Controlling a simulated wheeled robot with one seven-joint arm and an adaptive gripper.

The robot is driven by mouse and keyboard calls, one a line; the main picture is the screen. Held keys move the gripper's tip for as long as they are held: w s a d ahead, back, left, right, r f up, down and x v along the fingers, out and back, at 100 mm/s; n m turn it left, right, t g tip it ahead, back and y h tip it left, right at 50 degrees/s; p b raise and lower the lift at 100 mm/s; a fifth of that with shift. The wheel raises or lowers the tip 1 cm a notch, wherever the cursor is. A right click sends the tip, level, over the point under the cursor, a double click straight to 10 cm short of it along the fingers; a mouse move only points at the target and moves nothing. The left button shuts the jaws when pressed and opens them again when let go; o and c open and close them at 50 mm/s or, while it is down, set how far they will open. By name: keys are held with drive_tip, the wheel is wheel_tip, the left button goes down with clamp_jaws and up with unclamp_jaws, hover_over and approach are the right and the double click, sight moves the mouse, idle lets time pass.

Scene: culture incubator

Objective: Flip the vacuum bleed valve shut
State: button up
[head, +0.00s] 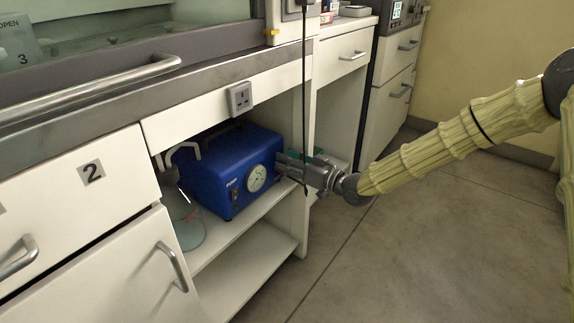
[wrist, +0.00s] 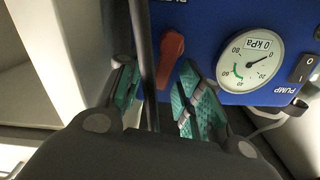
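The blue vacuum pump (head: 226,170) stands on a shelf under the bench. In the wrist view its front panel (wrist: 205,25) carries the red bleed valve lever (wrist: 171,58), with the handle hanging toward my gripper. The round gauge (wrist: 250,62) reads near 0 kPa. My gripper (wrist: 160,82) is open, with its teal-padded fingers on either side of the lever in the picture. The lever appears just beyond the fingertips; I cannot tell whether they touch. In the head view my gripper (head: 281,167) is at the pump's right front, and the lever cannot be made out.
A black cable (head: 304,100) hangs in front of the shelf; in the wrist view it runs between my fingers, left of the lever (wrist: 149,60). A pump switch (wrist: 302,68) sits beside the gauge. A glass flask (head: 186,225) stands left of the pump. Floor at right is clear.

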drive_tip(key=shift+w+a, duration=0.2)
drive_tip(key=shift+c, duration=0.4)
clamp_jaws()
drive_tip(key=shift+r, duration=0.15)
drive_tip(key=shift+s+a+r+n+p, duration=0.1)
drive_tip(key=shift+s+a+n+p, duration=0.15)
drive_tip(key=shift+n+p, duration=0.5)
drive_tip(key=shift+s+n+p, duration=0.15)
drive_tip(key=shift+n+p, duration=0.4)
drive_tip(key=shift+n, duration=0.1)
